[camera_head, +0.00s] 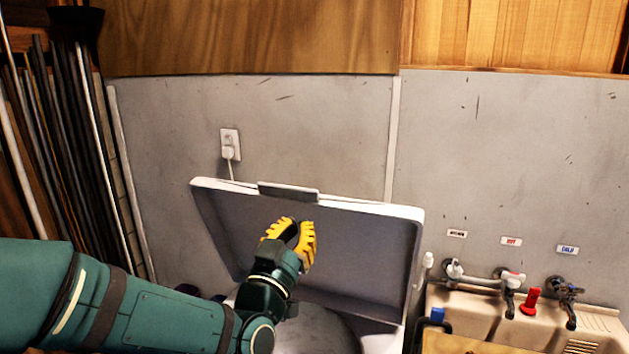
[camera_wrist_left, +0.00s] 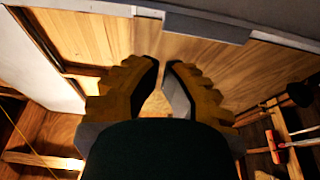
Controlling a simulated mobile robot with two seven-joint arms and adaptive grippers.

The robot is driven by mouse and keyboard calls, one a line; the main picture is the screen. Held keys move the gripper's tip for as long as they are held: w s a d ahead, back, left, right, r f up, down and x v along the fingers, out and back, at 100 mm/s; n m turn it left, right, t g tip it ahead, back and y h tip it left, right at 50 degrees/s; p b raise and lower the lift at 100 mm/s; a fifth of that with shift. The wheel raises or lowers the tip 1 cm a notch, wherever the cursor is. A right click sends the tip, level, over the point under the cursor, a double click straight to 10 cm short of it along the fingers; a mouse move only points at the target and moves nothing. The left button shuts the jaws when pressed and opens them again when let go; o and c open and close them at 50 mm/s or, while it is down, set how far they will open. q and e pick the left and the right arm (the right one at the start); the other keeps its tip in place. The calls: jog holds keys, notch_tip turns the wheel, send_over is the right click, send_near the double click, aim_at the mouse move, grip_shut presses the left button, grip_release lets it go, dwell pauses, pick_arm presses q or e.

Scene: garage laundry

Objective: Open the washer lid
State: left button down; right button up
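The washer lid (camera_head: 315,240) stands raised and tilted back against the grey wall in the head view, its grey inner face toward me. A grey handle strip (camera_head: 288,192) sits at the middle of its top edge; it also shows at the top of the left wrist view (camera_wrist_left: 207,27). The washer opening (camera_head: 318,332) is uncovered below, partly hidden by my arm. My left gripper (camera_head: 296,224) is in front of the lid's inner face, below the handle strip. Its yellow fingers are a little apart with nothing between them. Whether it touches the lid is unclear. My right gripper is not in view.
A beige sink (camera_head: 473,312) with taps (camera_head: 512,284) stands right of the washer. Wooden cabinets (camera_head: 250,38) hang above the lid. Long poles and boards (camera_head: 70,140) lean at the left. A wall outlet (camera_head: 230,142) with a plug is behind the lid.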

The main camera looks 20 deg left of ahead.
aim_at(314, 195)
pick_arm(q)
jog(key=p+x, duration=0.1)
jog(key=x, duration=0.8)
jog(key=shift+w+p, duration=0.2)
jog(key=shift+p, duration=0.15)
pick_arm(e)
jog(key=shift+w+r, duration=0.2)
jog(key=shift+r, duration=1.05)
pick_arm(q)
jog(key=shift+r, duration=0.1)
